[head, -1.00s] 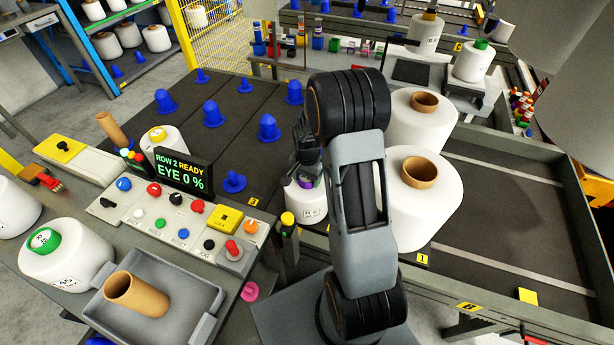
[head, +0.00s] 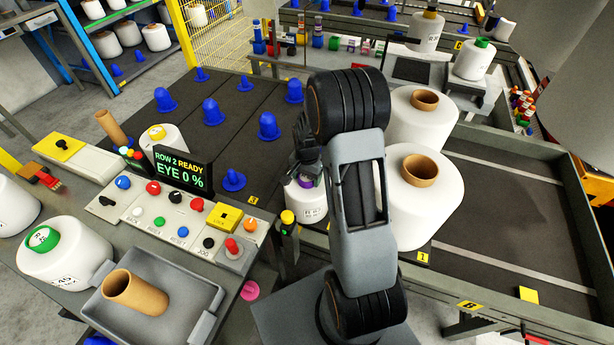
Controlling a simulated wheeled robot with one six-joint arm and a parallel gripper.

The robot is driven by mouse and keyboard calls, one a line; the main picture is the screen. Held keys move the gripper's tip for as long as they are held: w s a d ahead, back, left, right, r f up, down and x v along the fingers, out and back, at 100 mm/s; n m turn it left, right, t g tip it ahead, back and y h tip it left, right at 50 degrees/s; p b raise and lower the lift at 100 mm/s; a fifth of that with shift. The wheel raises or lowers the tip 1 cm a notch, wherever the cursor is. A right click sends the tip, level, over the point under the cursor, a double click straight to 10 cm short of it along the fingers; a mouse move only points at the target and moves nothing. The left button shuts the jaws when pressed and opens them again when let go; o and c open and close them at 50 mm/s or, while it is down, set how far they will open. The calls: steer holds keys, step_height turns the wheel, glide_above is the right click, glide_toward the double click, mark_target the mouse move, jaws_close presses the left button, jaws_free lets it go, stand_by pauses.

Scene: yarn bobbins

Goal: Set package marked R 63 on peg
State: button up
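A white yarn package with a purple tube top (head: 306,205) is partly hidden behind my arm. Its side label is too small to read surely. My gripper (head: 306,168) is above this package, close to its purple top. My arm hides most of the fingers, so I cannot tell whether they grip it. Blue pegs stand in rows on the dark panel; one peg (head: 234,181) is close to the display, another (head: 268,126) farther back. A white package with a green top (head: 58,258) sits at lower left; its marking is not clearly legible.
A control panel (head: 172,222) with coloured buttons and a display (head: 182,170) reading "ROW 2 READY, EYE 0 %" stands beside the pegs. A grey tray (head: 205,297) holds a brown tube (head: 136,292). Large white packages (head: 425,210) stand right of my arm. The right-hand bed is mostly clear.

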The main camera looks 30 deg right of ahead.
steer(key=o, duration=0.5)
steer(key=shift+c, duration=0.2)
steer(key=shift+s, duration=0.1)
step_height(320, 180, up, 14)
steer(key=shift+f, duration=0.1)
stand_by(0.7)
